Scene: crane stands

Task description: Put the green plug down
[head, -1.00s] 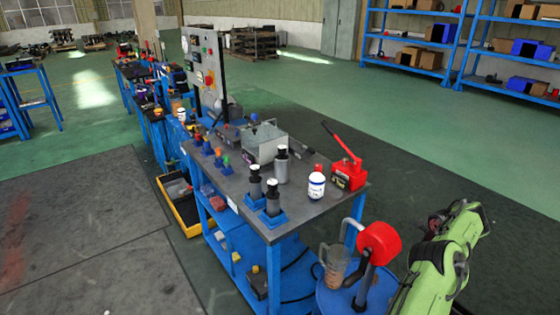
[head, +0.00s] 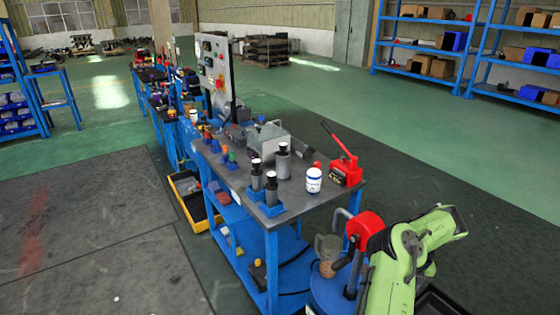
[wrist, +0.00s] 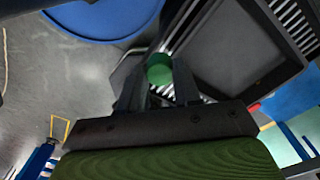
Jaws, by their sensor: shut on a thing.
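The green plug (wrist: 160,68) shows in the wrist view as a small round green end between the two dark fingers of my gripper (wrist: 160,80). My gripper is shut on it, and the fingers hide its sides. Beyond the plug are grey floor and a dark tray-like thing (wrist: 240,48). I cannot tell the gap between the plug and what lies below it. In the head view my green arm is at the lower right, and the gripper itself is out of sight.
The workbench (head: 335,196) carries a red hand pump (head: 342,165), a white bottle (head: 314,180), grey cylinders in blue holders and several small coloured pieces. A blue drum (head: 325,290) with a jug (head: 327,255) stands at the bench's near end. Open floor lies left and right.

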